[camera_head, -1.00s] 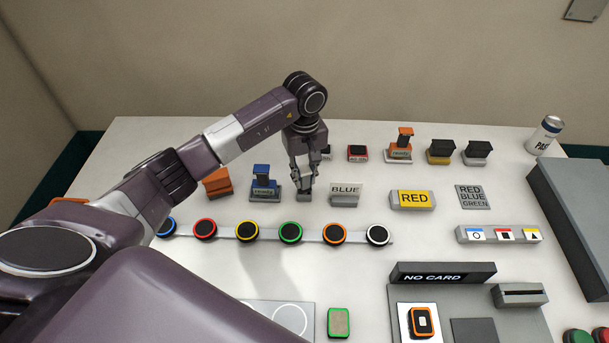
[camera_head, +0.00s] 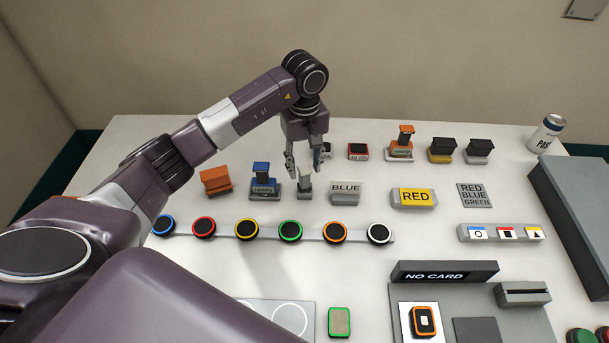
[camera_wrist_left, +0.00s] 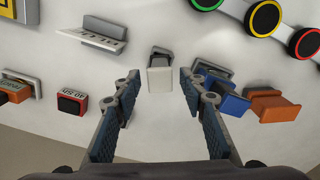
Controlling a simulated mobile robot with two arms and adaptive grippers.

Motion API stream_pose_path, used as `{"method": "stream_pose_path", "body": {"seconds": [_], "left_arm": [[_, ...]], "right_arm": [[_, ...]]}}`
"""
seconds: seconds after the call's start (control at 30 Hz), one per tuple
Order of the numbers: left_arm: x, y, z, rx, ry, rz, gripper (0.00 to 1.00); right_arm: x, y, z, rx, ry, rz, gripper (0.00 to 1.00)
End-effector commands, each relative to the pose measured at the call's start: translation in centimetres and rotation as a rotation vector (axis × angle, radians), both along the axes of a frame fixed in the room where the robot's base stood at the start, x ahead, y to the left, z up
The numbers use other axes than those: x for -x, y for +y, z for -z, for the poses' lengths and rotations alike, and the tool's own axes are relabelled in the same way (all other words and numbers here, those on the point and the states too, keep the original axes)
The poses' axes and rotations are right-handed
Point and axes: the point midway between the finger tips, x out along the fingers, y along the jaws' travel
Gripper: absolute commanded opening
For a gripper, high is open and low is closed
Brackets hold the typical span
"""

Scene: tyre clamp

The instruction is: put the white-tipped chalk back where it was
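A small upright piece, white in the left wrist view (camera_wrist_left: 160,80), stands in a small grey holder (camera_wrist_left: 162,53); I take it to be the white-tipped chalk. In the head view the piece (camera_head: 305,184) stands between the blue stamp (camera_head: 262,180) and the BLUE sign (camera_head: 346,188). My left gripper (camera_head: 304,168) is open above it, one finger to each side. The left wrist view shows a gap between the piece and both fingers (camera_wrist_left: 158,80), and nothing is held. My right gripper is not in view.
An orange block (camera_head: 215,181) stands left of the blue stamp. A red-and-black block (camera_head: 358,152) and an orange stamp (camera_head: 400,145) stand behind to the right. A strip of round coloured-rim discs (camera_head: 290,229) lies in front. The RED sign (camera_head: 414,197) is further right.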

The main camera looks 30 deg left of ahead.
Motion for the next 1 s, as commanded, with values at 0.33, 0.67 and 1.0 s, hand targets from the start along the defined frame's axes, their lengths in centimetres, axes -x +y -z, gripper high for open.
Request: {"method": "stream_pose_path", "body": {"seconds": [0.33,0.67,1.0], "left_arm": [[0.0,0.0,-6.4,-0.002,-0.003,0.0,0.38],[0.0,0.0,-8.5,-0.001,0.001,-0.001,0.38],[0.1,0.0,-8.6,-0.001,0.002,-0.001,0.38]], "right_arm": [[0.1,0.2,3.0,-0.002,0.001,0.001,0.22],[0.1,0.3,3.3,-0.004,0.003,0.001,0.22],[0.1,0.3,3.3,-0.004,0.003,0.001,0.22]]}}
